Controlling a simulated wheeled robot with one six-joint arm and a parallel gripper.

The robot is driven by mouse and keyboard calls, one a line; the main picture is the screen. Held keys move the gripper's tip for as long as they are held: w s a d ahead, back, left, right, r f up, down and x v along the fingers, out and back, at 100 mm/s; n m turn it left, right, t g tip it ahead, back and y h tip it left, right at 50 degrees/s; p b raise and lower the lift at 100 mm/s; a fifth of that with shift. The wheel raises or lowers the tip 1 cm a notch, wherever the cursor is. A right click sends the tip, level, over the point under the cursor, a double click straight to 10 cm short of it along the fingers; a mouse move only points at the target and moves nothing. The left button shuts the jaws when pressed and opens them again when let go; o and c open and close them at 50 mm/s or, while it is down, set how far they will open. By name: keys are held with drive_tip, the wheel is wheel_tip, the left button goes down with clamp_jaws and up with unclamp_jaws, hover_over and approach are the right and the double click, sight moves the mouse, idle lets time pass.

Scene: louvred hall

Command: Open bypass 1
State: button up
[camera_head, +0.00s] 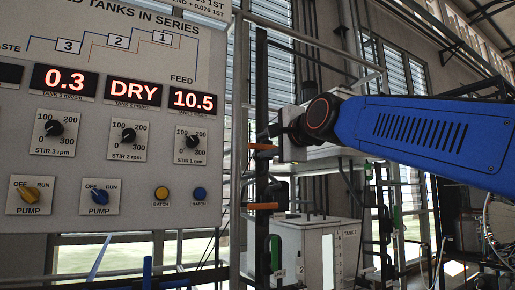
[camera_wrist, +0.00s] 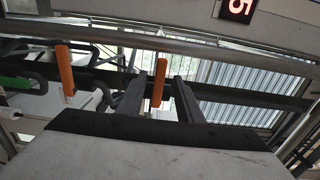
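Two orange lever handles are on the dark upright pipe right of the panel in the head view, an upper one (camera_head: 263,147) and a lower one (camera_head: 262,206). No readable label shows which is bypass 1. My gripper (camera_head: 268,132) is at the upper handle. In the wrist view my gripper (camera_wrist: 159,80) has its two dark fingers apart, with one orange handle (camera_wrist: 159,84) between them and narrow gaps on both sides. The other orange handle (camera_wrist: 65,70) is to the left, outside the fingers.
The control panel (camera_head: 110,225) stands close on the left, with displays, dials and switches. Green handles (camera_head: 276,252) show lower down. A pale tank (camera_head: 315,250) stands behind. Rails and pipes (camera_wrist: 230,50) run close to my gripper.

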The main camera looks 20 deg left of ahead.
sight(259, 147)
drive_tip(key=shift+x, duration=2.15)
clamp_jaws()
drive_tip(key=shift+f, duration=0.1)
